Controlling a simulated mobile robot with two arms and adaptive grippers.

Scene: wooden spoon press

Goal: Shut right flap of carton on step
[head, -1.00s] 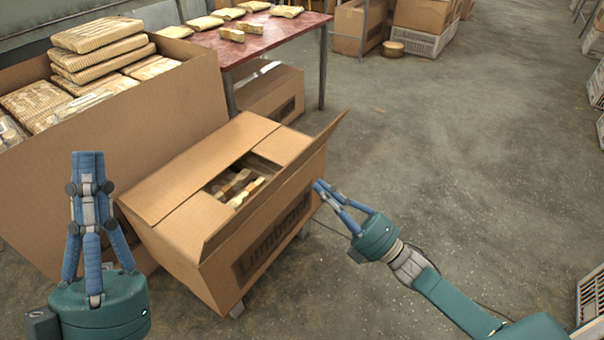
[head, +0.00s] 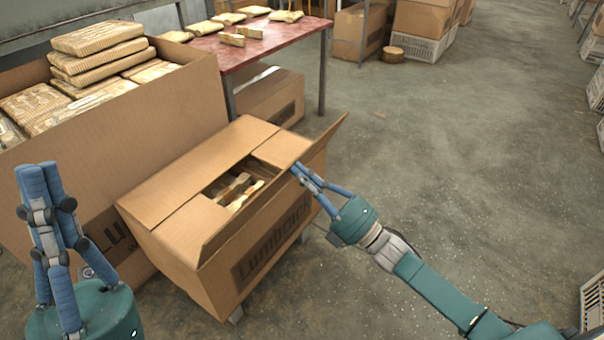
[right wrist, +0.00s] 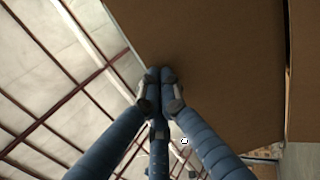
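The carton (head: 165,235) stands in the middle of the head view, wooden pieces (head: 232,188) showing through its top opening. Its left flap (head: 165,190) and far flap (head: 280,148) lie folded in. The right flap (head: 240,222) stands up, leaning outward. My right gripper (head: 297,168) is shut and empty, its fingertips overlapping the flap's upper edge from the outer side. In the right wrist view, its fingertips (right wrist: 160,75) are together against or very near brown cardboard (right wrist: 220,60); contact is unclear. My left gripper (head: 38,170) is shut and empty, left of the carton.
A big open box (head: 150,125) full of wrapped packs stands close behind and left of the carton. A red table (head: 285,38) with packs is behind. Little of the step (head: 236,314) shows under the carton. The floor (head: 450,150) to the right is clear.

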